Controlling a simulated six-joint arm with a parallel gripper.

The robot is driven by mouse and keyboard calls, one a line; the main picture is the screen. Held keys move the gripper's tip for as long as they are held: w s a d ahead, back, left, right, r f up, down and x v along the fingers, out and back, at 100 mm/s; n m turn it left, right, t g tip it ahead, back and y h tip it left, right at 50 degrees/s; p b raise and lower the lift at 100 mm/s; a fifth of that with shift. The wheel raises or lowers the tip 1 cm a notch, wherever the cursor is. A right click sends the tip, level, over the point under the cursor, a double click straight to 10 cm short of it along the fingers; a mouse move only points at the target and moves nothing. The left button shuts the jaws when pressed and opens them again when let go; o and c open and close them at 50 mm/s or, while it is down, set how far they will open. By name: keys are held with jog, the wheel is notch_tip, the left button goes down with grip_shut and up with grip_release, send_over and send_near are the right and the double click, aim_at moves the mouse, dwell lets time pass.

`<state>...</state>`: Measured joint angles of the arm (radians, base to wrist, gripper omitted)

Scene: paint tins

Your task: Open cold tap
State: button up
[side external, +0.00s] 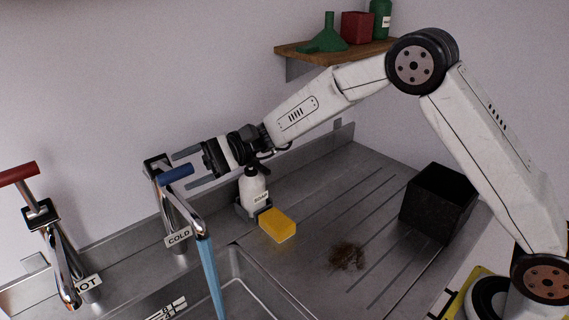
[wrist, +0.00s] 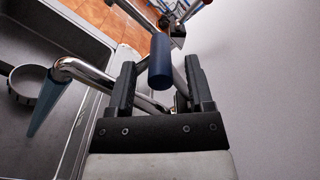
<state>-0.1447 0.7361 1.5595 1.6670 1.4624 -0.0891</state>
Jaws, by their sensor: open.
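The cold tap (side external: 178,215) is chrome, with a COLD label and a blue bar handle (side external: 176,175) on top. A light blue column (side external: 211,280), which looks like running water, hangs from its spout; it also shows in the wrist view (wrist: 42,106). My gripper (side external: 180,171) is open at the handle. In the wrist view the blue handle (wrist: 160,62) lies between the two fingertips, with a gap showing on each side. I see no contact. The handle's far end is hidden.
The red-handled hot tap (side external: 58,250) stands left. A soap bottle (side external: 253,190) and yellow sponge (side external: 278,225) are close by, right of the cold tap. A black bin (side external: 437,202) and brown stain (side external: 346,256) are on the drainer. A round grey item (wrist: 28,84) sits in the sink.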

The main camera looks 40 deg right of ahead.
jog(key=shift+d, duration=2.7)
jog(key=shift+s, duration=0.1)
jog(key=s+d+f+n+t+h, duration=0.1)
jog(key=s+d+f+n+h, duration=0.2)
jog(key=s+d+f+h, duration=0.3)
jog(key=s+d+f+n+t+h, duration=0.1)
jog(key=s+d+f+n+h, duration=0.3)
jog(key=s+d+f+h, duration=0.3)
jog(key=s+d+h, duration=0.5)
jog(key=s+d, duration=0.1)
jog(key=s, duration=0.3)
jog(key=shift+d+f+t, duration=0.3)
jog(key=shift+d, duration=0.05)
